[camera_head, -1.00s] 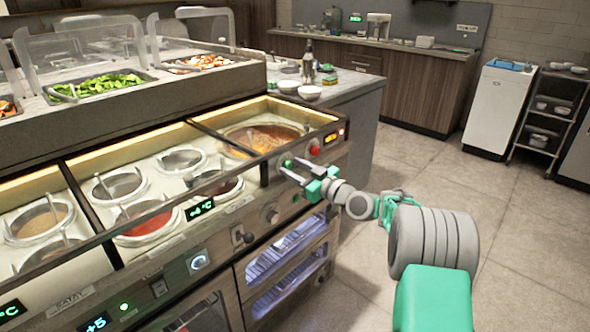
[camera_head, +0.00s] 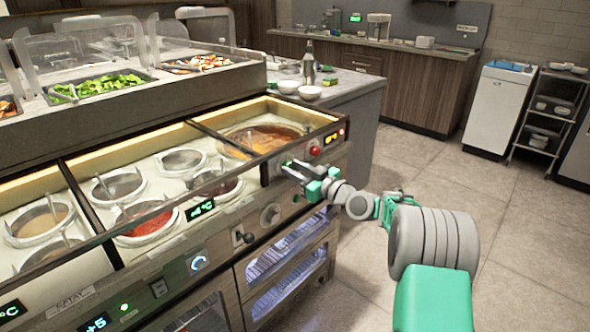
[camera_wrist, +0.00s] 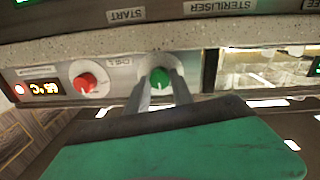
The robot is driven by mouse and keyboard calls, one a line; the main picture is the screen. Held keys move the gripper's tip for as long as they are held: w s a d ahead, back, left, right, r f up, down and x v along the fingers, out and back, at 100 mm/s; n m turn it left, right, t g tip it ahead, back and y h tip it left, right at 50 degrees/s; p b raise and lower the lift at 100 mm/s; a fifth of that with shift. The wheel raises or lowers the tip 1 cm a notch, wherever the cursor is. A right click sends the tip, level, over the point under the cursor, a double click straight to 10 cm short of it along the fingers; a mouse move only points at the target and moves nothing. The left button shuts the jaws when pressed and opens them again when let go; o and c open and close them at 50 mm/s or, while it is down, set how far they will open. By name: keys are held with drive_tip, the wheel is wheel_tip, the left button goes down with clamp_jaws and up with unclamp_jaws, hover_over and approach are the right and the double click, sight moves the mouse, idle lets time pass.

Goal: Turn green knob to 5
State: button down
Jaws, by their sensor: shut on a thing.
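The green knob (camera_wrist: 160,77) sits on the front panel, with a white pointer line on its face. In the wrist view my gripper (camera_wrist: 162,88) has one finger on each side of the knob and is shut on it. In the head view my gripper (camera_head: 289,164) reaches the panel at the counter's right end, and its fingers mostly hide the knob. An amber display (camera_wrist: 43,87) on the same panel shows upside down in the wrist view; its digits are hard to read. It also shows in the head view (camera_head: 331,138).
A red knob (camera_wrist: 87,83) is beside the green one, and it also shows in the head view (camera_head: 314,150). A grey dial (camera_head: 270,214) and a lever switch (camera_head: 243,237) are lower on the front. Open floor (camera_head: 420,165) lies to the right.

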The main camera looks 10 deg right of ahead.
drive_tip(key=m, duration=0.2)
drive_tip(key=m+p, duration=0.1)
drive_tip(key=m, duration=0.1)
drive_tip(key=shift+d+r+m, duration=0.1)
drive_tip(key=shift+r+m, duration=0.1)
drive_tip(key=shift+m, duration=0.1)
drive_tip(key=m+p, duration=0.2)
drive_tip(key=m, duration=0.1)
drive_tip(key=shift+w, duration=0.1)
drive_tip(key=m+p, duration=0.2)
drive_tip(key=m, duration=0.2)
drive_tip(key=shift+r+m+g, duration=0.1)
drive_tip(key=shift+m+g, duration=0.2)
drive_tip(key=shift+m+p, duration=0.95)
drive_tip(key=shift+m, duration=0.45)
drive_tip(key=c, duration=1.1)
unclamp_jaws()
drive_tip(key=shift+f, duration=0.2)
